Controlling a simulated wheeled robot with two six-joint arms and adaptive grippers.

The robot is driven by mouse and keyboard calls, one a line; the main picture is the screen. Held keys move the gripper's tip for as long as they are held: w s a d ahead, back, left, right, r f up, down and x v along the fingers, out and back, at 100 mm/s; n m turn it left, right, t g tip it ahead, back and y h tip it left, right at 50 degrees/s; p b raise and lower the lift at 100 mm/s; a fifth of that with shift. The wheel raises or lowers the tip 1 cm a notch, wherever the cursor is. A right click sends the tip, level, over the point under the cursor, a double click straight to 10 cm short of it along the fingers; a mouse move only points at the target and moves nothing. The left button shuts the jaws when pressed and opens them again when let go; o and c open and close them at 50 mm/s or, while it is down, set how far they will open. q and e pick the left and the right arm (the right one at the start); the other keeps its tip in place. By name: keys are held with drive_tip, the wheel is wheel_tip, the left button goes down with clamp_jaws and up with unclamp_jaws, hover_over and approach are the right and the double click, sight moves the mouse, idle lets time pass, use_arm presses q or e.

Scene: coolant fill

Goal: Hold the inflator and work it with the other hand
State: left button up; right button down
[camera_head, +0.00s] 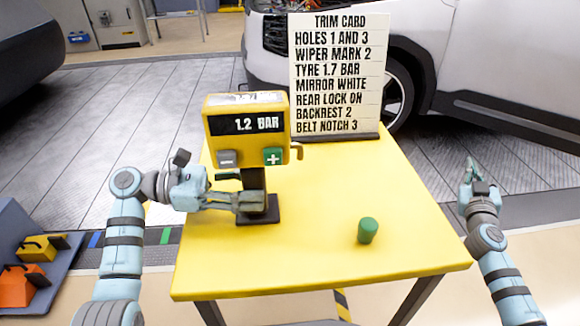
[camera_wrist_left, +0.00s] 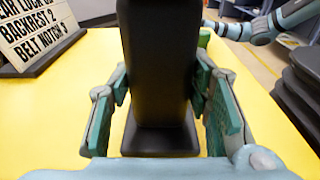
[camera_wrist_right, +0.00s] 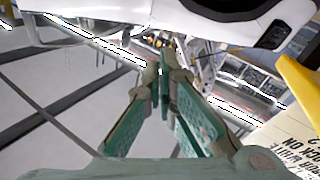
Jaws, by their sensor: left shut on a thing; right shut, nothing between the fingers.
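The inflator (camera_head: 247,145) is a yellow box on a black post and foot, upright on the yellow table. Its display reads 1.2 BAR. Below the display are a grey button (camera_head: 226,158) and a green plus button (camera_head: 273,157). My left gripper (camera_head: 252,201) is shut on the black post, which stands between its fingers in the left wrist view (camera_wrist_left: 160,110). My right gripper (camera_head: 472,172) is shut and empty, raised off the table's right side. In the right wrist view its fingertips (camera_wrist_right: 158,75) meet with nothing between them.
A trim card (camera_head: 338,75) stands at the table's back and includes the line TYRE 1.7 BAR. A small green cylinder (camera_head: 368,231) stands on the table (camera_head: 320,260) at front right. The table's right part is otherwise clear. A white car (camera_head: 480,60) is behind.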

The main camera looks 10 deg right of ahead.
drive_tip(key=w+a+r+n+t+y, duration=0.1)
drive_tip(key=a+r+n+t+y, duration=0.5)
drive_tip(key=r, duration=0.7)
drive_tip(key=s+a+r+n+g+y, duration=0.1)
drive_tip(key=s+a+r+n+y, duration=0.15)
drive_tip(key=a+n+y, duration=0.35)
drive_tip(key=s+a+r+n+g+y, duration=0.1)
drive_tip(key=a+r+n+y, duration=0.35)
drive_tip(key=a, duration=0.35)
drive_tip(key=s+a+f+n+g+y, duration=0.3)
drive_tip(key=s+a+n+g+y, duration=0.6)
drive_tip(key=s+a+n+g, duration=0.7)
drive_tip(key=s+a+n, duration=0.2)
drive_tip(key=shift+s+a+n, duration=0.2)
drive_tip(key=shift+s+n, duration=0.15)
drive_tip(key=shift+s, duration=0.05)
